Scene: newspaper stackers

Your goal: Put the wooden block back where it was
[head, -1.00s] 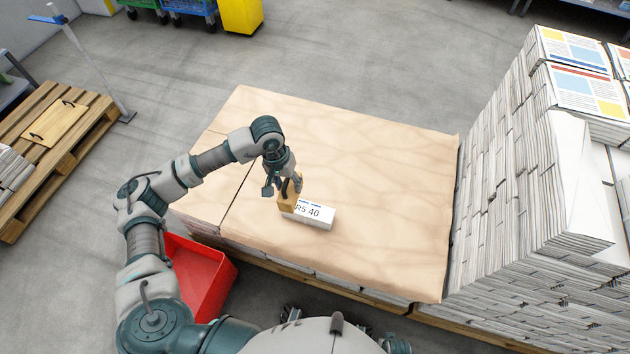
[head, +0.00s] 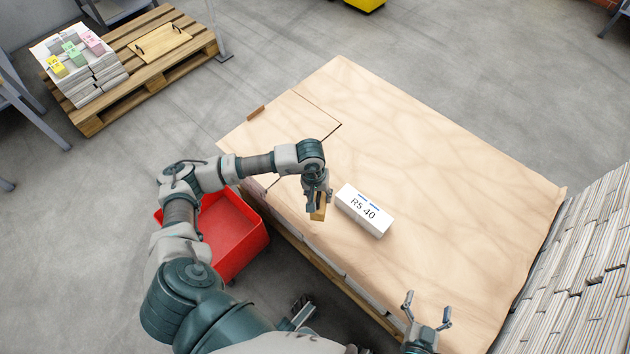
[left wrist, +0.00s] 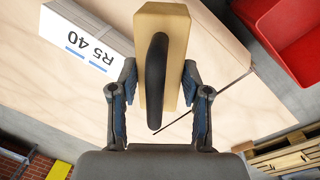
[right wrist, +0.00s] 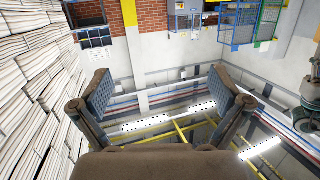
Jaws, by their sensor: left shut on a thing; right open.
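The wooden block (head: 319,211) is a small tan block, held by my left gripper (head: 317,200) over the brown paper-covered stack (head: 440,170), left of the white "R5 40" box (head: 364,210). In the left wrist view the block (left wrist: 176,22) has a black curved handle (left wrist: 157,85) between the two fingers. The left gripper is shut on it. I cannot tell how far above the paper it is. My right gripper (head: 427,312) is open and empty over the near right edge of the stack; its spread fingers also show in the right wrist view (right wrist: 162,88).
A red bin (head: 232,235) stands on the floor beside the stack. Tall newspaper piles (head: 590,265) stand at right. The paper's middle is clear.

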